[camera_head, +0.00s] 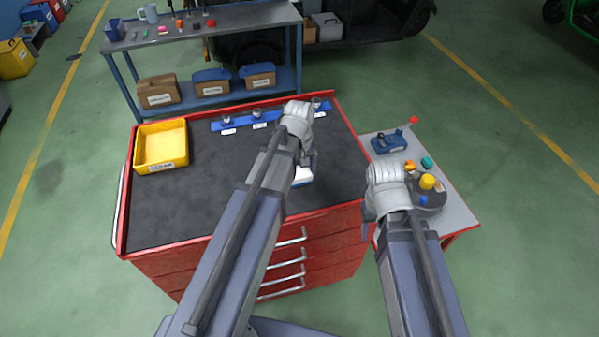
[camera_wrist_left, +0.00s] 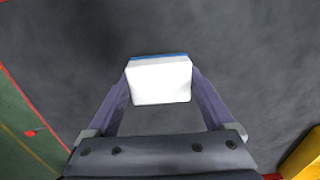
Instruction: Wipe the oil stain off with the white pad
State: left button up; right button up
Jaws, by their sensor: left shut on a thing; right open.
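The white pad (camera_head: 302,176) with a blue back edge shows just beyond my left gripper (camera_head: 309,162), over the dark mat on top of the red tool cabinet. In the left wrist view my left gripper (camera_wrist_left: 160,85) is shut on the white pad (camera_wrist_left: 160,82), one finger at each side. I cannot tell if the pad touches the mat. A faint darker patch (camera_wrist_left: 105,45) lies on the mat in the wrist view; I cannot tell if it is the oil stain. My right gripper (camera_head: 371,214) is open and empty near the cabinet's right edge.
A yellow bin (camera_head: 161,147) stands at the cabinet's back left. A blue rack (camera_head: 262,118) with several sockets lies along the back. A grey side table (camera_head: 452,208) on the right holds tools and coloured parts. The mat's left front is clear.

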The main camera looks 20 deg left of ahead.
pick_arm(q)
jog(key=shift+r+p, duration=2.05)
jog(key=shift+r, duration=0.4)
notch_tip(320, 180, up, 3)
jog(key=p, duration=0.3)
jog(key=shift+r, duration=0.1)
